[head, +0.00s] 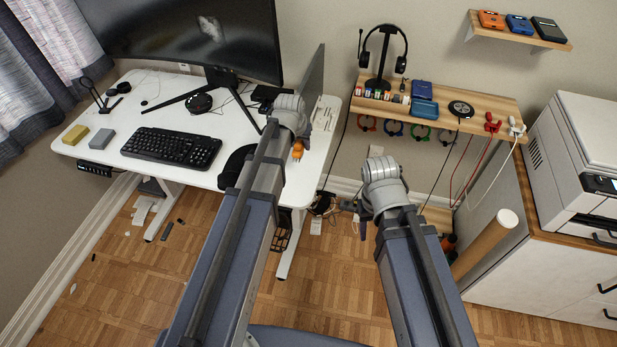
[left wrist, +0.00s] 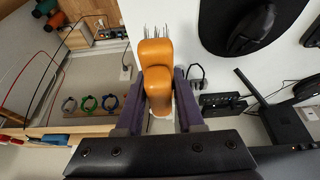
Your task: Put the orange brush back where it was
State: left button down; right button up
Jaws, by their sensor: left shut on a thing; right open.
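The orange brush (head: 298,149) shows as a small orange piece just below my left gripper (head: 296,138) in the head view, over the right part of the white desk (head: 230,125). In the left wrist view the brush (left wrist: 157,80) is between the two dark fingers of my left gripper (left wrist: 158,108), which is shut on it.
A keyboard (head: 172,147) and a large monitor (head: 185,35) are on the desk. A dark upright panel (head: 312,75) stands near my left wrist. A wooden shelf (head: 440,105) with headphones (head: 384,55) is on the right. A printer (head: 575,150) stands further right.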

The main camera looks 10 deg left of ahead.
aim_at(301, 170)
pick_arm(q)
jog(key=shift+w+a+f+b, duration=0.4)
jog(key=shift+f+b, duration=0.05)
jog(key=shift+f, duration=0.15)
notch_tip(301, 170, down, 10)
jog(key=b, duration=1)
jog(key=shift+f, duration=0.1)
jog(key=c, duration=0.5)
grip_release()
